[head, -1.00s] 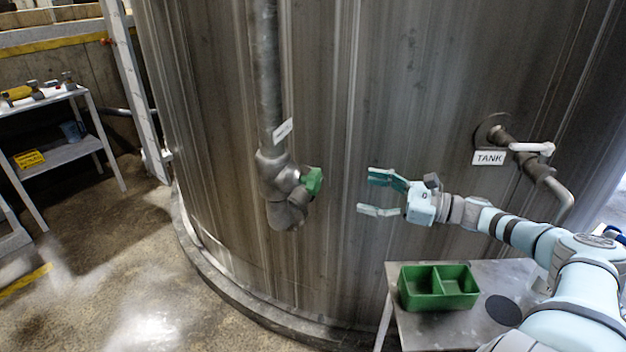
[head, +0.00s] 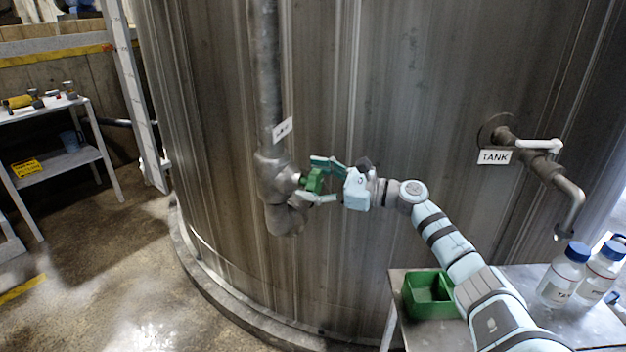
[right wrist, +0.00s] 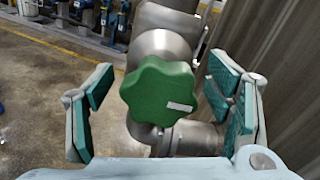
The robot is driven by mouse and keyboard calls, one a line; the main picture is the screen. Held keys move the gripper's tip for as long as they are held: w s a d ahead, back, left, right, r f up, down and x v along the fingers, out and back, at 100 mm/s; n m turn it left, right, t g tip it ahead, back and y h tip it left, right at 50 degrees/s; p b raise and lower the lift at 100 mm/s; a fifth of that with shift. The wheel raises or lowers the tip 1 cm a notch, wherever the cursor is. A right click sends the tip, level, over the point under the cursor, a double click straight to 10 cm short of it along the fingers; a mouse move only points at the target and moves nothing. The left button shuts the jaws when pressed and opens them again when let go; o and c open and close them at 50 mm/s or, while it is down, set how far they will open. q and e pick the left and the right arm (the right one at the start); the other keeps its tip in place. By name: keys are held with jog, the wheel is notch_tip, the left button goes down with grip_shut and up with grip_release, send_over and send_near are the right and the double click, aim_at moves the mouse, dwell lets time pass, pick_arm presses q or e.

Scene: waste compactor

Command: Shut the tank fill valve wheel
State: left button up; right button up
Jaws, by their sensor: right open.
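The green valve wheel (head: 313,180) sits on a grey pipe fitting (head: 272,180) against the big metal tank. In the right wrist view the wheel (right wrist: 160,90) is a lobed green knob with a small white label, seen face on. My right gripper (head: 322,180) is open, with its fingers on either side of the wheel. In the right wrist view gaps show between the wheel and both teal finger pads, so the gripper (right wrist: 163,100) is around it and not closed on it. My left gripper is not in view.
A side table (head: 398,305) at the lower right holds a green divided bin (head: 428,305) and bottles (head: 562,275). A TANK-labelled tap (head: 540,158) juts from the tank above it. A shelf stand (head: 60,160) and ladder stand at the left.

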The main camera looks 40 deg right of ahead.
jog(key=c, duration=1.2)
jog(key=shift+m, duration=0.3)
